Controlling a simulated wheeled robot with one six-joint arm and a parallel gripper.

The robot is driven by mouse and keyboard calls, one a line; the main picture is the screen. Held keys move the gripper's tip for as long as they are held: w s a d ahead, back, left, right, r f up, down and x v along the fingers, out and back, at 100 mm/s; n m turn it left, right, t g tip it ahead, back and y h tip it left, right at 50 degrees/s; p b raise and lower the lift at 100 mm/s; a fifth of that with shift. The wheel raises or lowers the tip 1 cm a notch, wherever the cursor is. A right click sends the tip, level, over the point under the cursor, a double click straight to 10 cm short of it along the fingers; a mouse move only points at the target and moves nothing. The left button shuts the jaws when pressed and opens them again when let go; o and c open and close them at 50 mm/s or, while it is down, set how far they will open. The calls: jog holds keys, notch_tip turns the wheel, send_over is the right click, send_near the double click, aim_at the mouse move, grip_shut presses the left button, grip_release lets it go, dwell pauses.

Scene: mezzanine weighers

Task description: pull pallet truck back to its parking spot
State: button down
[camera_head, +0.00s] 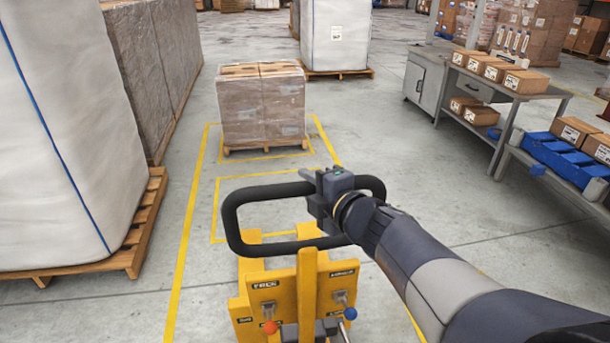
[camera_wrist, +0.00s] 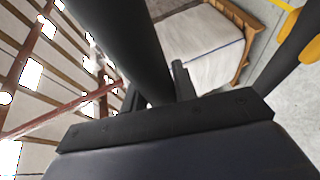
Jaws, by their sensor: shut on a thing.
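The pallet truck (camera_head: 290,290) is yellow with a black loop handle (camera_head: 238,237) and stands low in the middle of the head view. Its front plate carries a red knob and a blue knob. My gripper (camera_head: 318,183) is shut on the top bar of the loop, right of its middle. In the wrist view the black handle bar (camera_wrist: 125,45) runs between the fingers. Yellow floor lines (camera_head: 183,250) mark a bay around and ahead of the truck, with a smaller outlined rectangle (camera_head: 216,205) just beyond the handle.
A wrapped pallet load (camera_head: 262,105) stands ahead inside the lines. A white bulk bag (camera_head: 50,150) on a wooden pallet (camera_head: 140,245) is close on the left. Workbenches (camera_head: 505,90) with cartons and blue bins line the right. Grey floor is clear between the bay and benches.

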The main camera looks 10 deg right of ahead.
jog(key=shift+f, duration=0.25)
jog(key=c, duration=1.6)
grip_release()
jog(key=o, duration=0.5)
jog(key=shift+s+r, duration=0.1)
jog(key=shift+r, duration=0.05)
jog(key=shift+p+v, duration=1.15)
jog(key=shift+v, duration=4.25)
jog(key=shift+b+x, duration=1.15)
jog(key=shift+x, duration=4.35)
